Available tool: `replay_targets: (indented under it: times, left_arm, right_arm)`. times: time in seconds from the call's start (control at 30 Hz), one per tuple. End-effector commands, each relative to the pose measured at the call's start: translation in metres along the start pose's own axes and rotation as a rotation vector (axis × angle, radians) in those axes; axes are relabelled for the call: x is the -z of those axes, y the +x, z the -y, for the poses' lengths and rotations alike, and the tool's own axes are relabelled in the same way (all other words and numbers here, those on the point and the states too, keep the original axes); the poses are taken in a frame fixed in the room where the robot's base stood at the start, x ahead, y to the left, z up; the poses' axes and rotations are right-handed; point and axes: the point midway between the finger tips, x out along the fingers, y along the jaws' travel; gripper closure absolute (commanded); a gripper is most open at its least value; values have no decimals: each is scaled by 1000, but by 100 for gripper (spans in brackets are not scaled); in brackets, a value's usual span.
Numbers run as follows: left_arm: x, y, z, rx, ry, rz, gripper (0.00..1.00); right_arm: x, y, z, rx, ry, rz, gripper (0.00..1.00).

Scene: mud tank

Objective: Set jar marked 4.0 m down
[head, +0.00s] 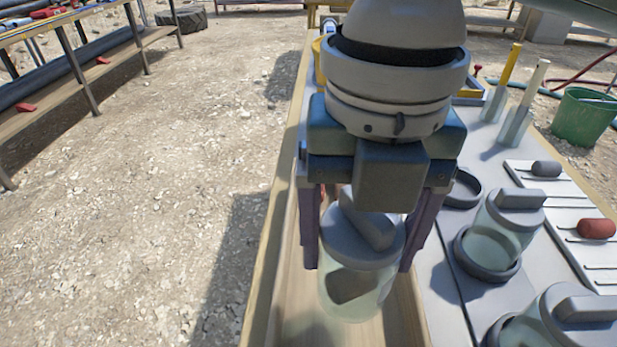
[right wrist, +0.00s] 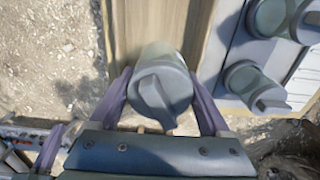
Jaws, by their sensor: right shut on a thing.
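My right gripper (head: 362,255) points down and is shut on a clear jar (head: 352,291) with a grey lid and raised grip bar. In the right wrist view the jar (right wrist: 160,85) is between the two purple fingers. The jar is over the bare wooden strip of the table (head: 300,318); I cannot tell whether it touches. No 4.0 m marking is readable. A dark empty ring (head: 462,189) lies on the grey board to the right. A purple finger-like part (right wrist: 48,147) shows at lower left of the wrist view, perhaps my left gripper; its state is unclear.
One lidded jar (head: 499,231) stands in a dark ring on the board, and another (head: 565,325) is nearer. A white tray (head: 560,212) with dark and red-handled tools lies at right. Upright posts (head: 508,68) stand behind. A green bucket (head: 583,117) is farther right.

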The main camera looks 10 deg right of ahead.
Motion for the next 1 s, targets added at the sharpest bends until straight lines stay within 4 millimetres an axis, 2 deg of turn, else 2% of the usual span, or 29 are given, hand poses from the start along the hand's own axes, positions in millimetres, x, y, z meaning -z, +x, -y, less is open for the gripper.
replay_targets:
  times: [0.03,0.27,0.5,0.87,0.9,1.0]
  left_arm:
    - [-1,2,0,1,0,0,100]
    - [-2,5,2,5,4,1,100]
    - [-4,12,3,9,9,1,100]
    - [-4,12,3,10,9,1,100]
    - [-4,12,3,10,9,1,100]
    - [-4,12,3,10,9,1,100]
  right_arm:
    - [0,8,0,0,-1,0,100]
    - [0,24,-1,-1,0,1,100]
    - [0,58,0,-1,0,0,100]
    - [0,61,0,-1,0,2,100]
    - [0,61,0,0,0,1,16]
    - [0,61,0,0,0,1,5]
